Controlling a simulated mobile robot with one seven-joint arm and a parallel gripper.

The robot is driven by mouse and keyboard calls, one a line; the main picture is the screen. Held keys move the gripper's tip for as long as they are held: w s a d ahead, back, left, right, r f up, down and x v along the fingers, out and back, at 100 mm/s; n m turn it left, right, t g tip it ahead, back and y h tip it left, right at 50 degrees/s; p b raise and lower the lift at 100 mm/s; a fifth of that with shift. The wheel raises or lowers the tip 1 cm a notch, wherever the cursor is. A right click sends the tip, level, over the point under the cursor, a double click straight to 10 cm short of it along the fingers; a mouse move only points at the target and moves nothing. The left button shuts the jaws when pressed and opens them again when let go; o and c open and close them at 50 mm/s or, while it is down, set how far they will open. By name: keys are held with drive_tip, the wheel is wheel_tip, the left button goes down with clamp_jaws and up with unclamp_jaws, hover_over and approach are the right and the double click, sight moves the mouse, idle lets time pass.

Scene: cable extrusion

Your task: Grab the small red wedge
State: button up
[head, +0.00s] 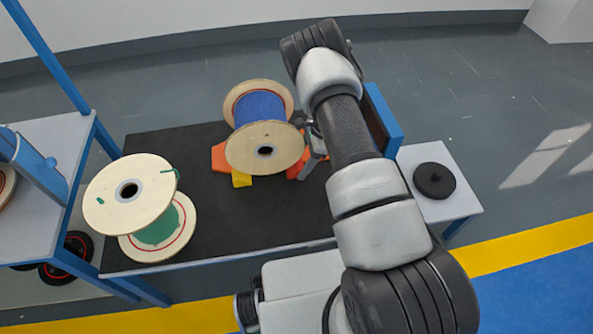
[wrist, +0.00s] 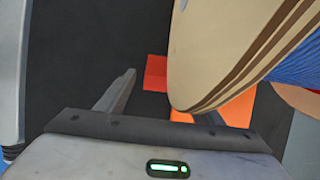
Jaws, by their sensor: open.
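The small red wedge (wrist: 155,73) lies on the dark mat in the wrist view, partly hidden by a spool flange. It is ahead of my gripper (wrist: 168,96), between the lines of its fingers and apart from them. My gripper is open and empty. The left finger shows clearly; the right one is mostly hidden near the flange. In the head view my gripper (head: 313,158) is low beside the blue spool, largely behind my arm. I cannot pick the red wedge out clearly there.
The blue-wound spool (head: 263,107) stands close beside my gripper, with orange (head: 219,157) and yellow (head: 241,180) wedges under it. A green-wound spool (head: 160,235) is at left. A black disc (head: 434,180) lies on a white side table. The mat's front middle (head: 250,220) is clear.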

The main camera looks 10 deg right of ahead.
drive_tip(key=c, duration=1.2)
drive_tip(key=shift+o, duration=0.2)
